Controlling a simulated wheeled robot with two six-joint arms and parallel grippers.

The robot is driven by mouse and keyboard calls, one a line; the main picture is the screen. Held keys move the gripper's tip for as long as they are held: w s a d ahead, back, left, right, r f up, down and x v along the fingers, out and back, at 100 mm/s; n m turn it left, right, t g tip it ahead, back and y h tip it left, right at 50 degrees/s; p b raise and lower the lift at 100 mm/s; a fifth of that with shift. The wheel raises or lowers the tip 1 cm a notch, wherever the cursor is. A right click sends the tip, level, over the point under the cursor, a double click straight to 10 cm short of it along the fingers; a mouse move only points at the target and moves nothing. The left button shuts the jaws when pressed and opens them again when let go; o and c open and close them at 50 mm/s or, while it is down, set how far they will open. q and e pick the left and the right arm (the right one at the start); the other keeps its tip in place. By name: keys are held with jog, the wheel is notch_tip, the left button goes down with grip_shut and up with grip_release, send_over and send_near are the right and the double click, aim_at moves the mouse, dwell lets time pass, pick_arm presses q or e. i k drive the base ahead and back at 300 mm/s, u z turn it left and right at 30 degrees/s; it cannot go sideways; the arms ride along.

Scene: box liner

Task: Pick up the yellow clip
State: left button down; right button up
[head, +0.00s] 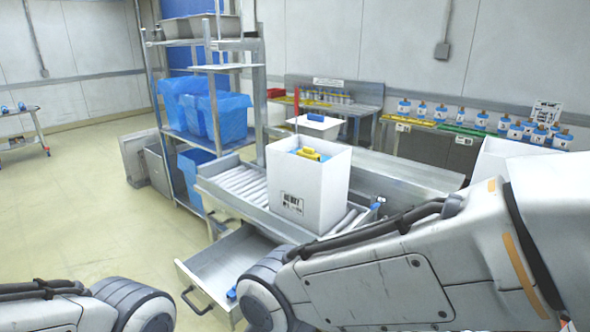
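A small yellow object (308,154), which looks like the yellow clip, shows in the open top of a white box (318,202). Blue material (297,151) lies around it inside the box. The yellow object is too small to tell its exact shape or whether it touches the box wall. My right arm comes in from the right and crosses in front of the conveyor and drawer. My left arm shows only at the bottom left corner. Neither gripper's fingers show in the head view.
The box stands on a roller conveyor (240,186). An open drawer (228,262) below holds a small blue item (231,294), partly beside my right arm. A shelf rack (259,85) with blue-lined bins stands behind left. Another white box (500,157) is at the right. The left floor is clear.

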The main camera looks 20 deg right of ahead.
aim_at(307, 152)
jog(key=u, duration=0.15)
jog(key=i, duration=2.25)
jog(key=z, duration=0.4)
